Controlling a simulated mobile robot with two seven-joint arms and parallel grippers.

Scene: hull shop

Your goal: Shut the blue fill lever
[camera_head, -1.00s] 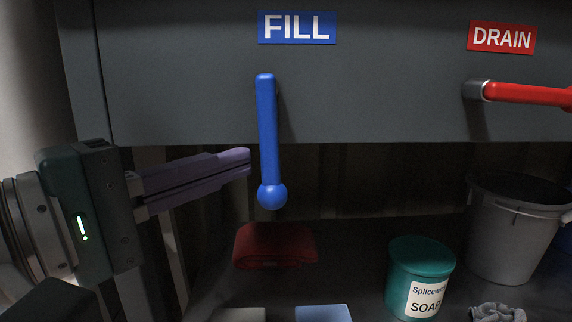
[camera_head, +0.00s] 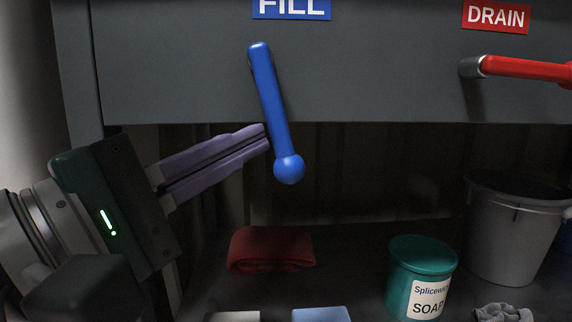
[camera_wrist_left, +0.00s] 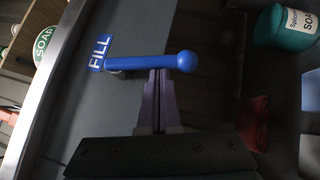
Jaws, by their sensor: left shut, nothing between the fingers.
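The blue fill lever (camera_head: 272,110) hangs from the grey panel below the FILL label (camera_head: 291,8). It points mostly down, with its ball end tilted to the right. My left gripper (camera_head: 265,138) is shut and empty. Its purple fingertips are at the left side of the lever, a little above the ball, and seem to touch it. In the left wrist view the lever (camera_wrist_left: 150,63) lies across the tips of my left gripper (camera_wrist_left: 159,74), with the ball at right. My right gripper is not in view.
A red drain lever (camera_head: 525,67) sticks out sideways at right under the DRAIN label (camera_head: 496,16). Below the panel are a folded red cloth (camera_head: 271,249), a teal soap tub (camera_head: 421,275) and a grey bucket (camera_head: 515,230). The space right of the blue lever is free.

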